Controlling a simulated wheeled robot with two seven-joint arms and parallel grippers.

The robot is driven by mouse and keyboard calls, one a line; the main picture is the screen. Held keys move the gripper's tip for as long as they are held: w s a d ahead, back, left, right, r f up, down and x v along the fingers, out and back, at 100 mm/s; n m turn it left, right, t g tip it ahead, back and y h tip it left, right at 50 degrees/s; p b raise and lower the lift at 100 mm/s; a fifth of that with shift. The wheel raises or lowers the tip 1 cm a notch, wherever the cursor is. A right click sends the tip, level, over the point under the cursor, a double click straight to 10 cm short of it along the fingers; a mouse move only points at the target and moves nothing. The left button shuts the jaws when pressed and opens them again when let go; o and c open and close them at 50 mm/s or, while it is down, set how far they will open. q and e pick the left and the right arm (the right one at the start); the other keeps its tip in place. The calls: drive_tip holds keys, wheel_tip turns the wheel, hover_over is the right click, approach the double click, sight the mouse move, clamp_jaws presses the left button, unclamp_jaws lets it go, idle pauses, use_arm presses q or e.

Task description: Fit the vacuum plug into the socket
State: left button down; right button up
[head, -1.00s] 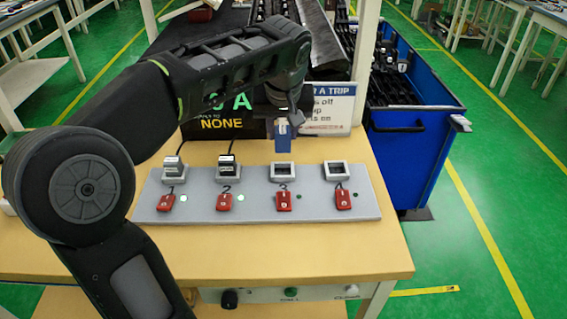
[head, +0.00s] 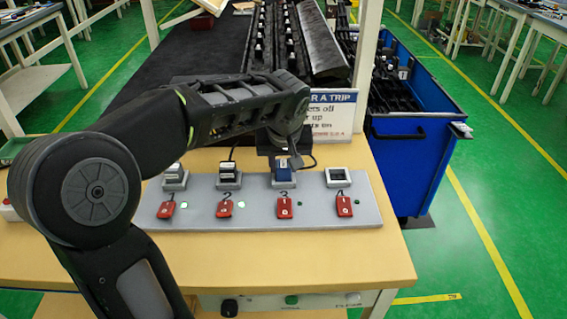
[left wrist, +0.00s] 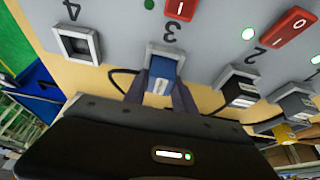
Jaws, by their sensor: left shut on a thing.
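The blue plug (head: 284,173) has a pale label that I cannot read. My left gripper (head: 284,157) is shut on it from above, over the third socket (head: 283,184) of the grey strip (head: 250,215). In the left wrist view the plug (left wrist: 162,72) stands between the fingers (left wrist: 163,88), its lower end at or inside the frame of socket 3 (left wrist: 165,50). How deep it sits I cannot tell. The lamp beside switch 3 (head: 300,203) looks dark green. The fingers partly hide the plug. My right gripper is not in view.
Sockets 1 (head: 174,176) and 2 (head: 229,175) hold dark plugs, with lit green lamps below. Socket 4 (head: 338,177) is empty. Red switches (head: 344,207) line the strip's front. A sign (head: 332,115) stands behind; a blue bin (head: 415,150) stands right of the table.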

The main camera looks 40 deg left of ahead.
use_arm(q)
drive_tip(key=shift+f, duration=0.2)
drive_tip(key=c, duration=1)
unclamp_jaws()
drive_tip(key=shift+r, duration=0.1)
drive_tip(key=shift+r, duration=0.45)
drive_tip(key=v, duration=1.1)
drive_tip(key=shift+s+d+r, duration=0.15)
drive_tip(key=shift+d, duration=0.05)
